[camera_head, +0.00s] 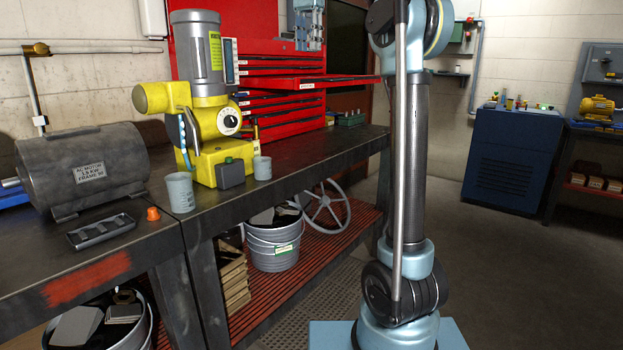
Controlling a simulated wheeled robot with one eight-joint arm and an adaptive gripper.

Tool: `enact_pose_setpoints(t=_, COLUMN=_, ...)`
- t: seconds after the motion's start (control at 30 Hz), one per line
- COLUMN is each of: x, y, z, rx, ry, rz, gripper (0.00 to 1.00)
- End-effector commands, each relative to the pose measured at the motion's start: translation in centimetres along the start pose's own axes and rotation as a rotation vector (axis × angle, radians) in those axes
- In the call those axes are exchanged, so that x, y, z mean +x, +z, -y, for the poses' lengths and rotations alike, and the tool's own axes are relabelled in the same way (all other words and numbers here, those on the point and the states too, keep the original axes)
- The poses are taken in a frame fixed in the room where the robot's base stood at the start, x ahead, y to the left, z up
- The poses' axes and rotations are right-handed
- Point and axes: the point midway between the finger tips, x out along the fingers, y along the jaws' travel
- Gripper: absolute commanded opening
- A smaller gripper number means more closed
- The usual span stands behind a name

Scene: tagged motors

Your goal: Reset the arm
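My arm (414,180) rises from a pale blue base at the lower right. It runs upright past a blue joint and leaves the top edge of the head view. A small blue-grey part (308,22) hangs at the top edge, in front of the red tool chest. It may be my gripper, pointing down, but it is too small and cut off to be sure. I cannot make out its fingers or anything held.
On the workbench (330,155) stand a yellow machine (215,140), two grey cups (180,192) (262,168), a grey motor (85,168), a dark tray (100,231) and an orange cap (153,213). A red tool chest (270,46) has a drawer pulled out. Floor (530,270) at right is clear.

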Motion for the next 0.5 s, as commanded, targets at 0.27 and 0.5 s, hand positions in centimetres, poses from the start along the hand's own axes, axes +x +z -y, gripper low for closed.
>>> enact_pose_setpoints(t=0.27, x=2.0, y=0.3, z=-2.8, rx=-0.052, ry=-0.012, rz=-0.012, gripper=0.34)
enact_pose_setpoints(t=0.5, x=6.3, y=0.2, z=-7.0, rx=-0.126, ry=-0.028, rz=-0.031, gripper=0.34)
